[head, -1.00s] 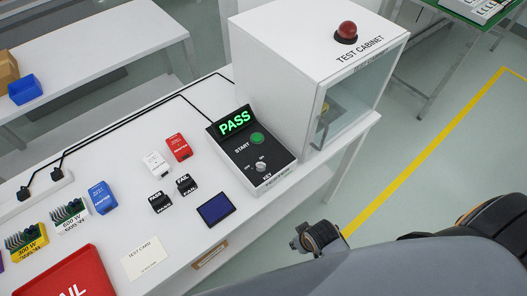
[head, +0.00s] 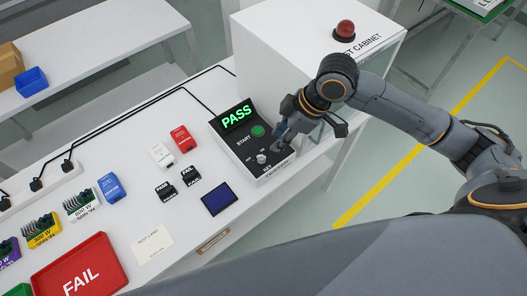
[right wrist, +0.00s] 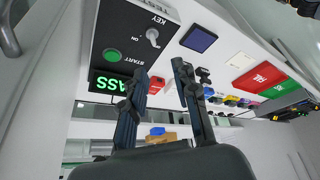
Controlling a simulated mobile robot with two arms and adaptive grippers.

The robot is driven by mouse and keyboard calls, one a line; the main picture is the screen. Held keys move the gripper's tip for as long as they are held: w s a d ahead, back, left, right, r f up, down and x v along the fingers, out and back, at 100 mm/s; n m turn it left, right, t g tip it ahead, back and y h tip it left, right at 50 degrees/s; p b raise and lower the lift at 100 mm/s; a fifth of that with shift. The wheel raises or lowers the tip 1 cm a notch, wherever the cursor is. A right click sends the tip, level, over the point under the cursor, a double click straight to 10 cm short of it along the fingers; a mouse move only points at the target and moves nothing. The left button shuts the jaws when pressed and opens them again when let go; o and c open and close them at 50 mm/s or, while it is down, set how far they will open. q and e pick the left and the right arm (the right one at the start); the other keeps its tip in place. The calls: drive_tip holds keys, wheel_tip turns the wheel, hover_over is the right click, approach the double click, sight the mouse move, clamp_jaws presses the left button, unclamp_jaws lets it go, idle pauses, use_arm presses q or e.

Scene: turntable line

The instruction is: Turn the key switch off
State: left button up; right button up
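The key switch (head: 261,158) is a small pale knob on the front part of the black test box (head: 228,146), beside the KEY label. It also shows in the right wrist view (right wrist: 153,37), with the word ON beside it. The box's display (head: 237,116) is lit green with PASS. My right gripper (head: 279,139) is over the box's right side, close to the knob but apart from it. In the right wrist view its two fingers (right wrist: 160,68) are spread with nothing between them, and the knob lies beyond the tips. My left gripper is not in view.
The white test cabinet (head: 270,50) with a red dome light (head: 345,29) stands right behind the box. The green START button (head: 257,130) is near the knob. A dark blue pad (head: 217,203), small blocks and a red FAIL tray (head: 100,258) lie on the table.

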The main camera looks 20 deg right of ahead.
sight(263, 156)
drive_tip(key=x, duration=0.4)
drive_tip(key=p+x, duration=0.1)
drive_tip(key=x, duration=0.3)
drive_tip(key=w+d+p+x, duration=0.1)
drive_tip(key=x, duration=0.3)
drive_tip(key=shift+f, duration=0.15)
drive_tip(key=shift+c, duration=0.4)
clamp_jaws()
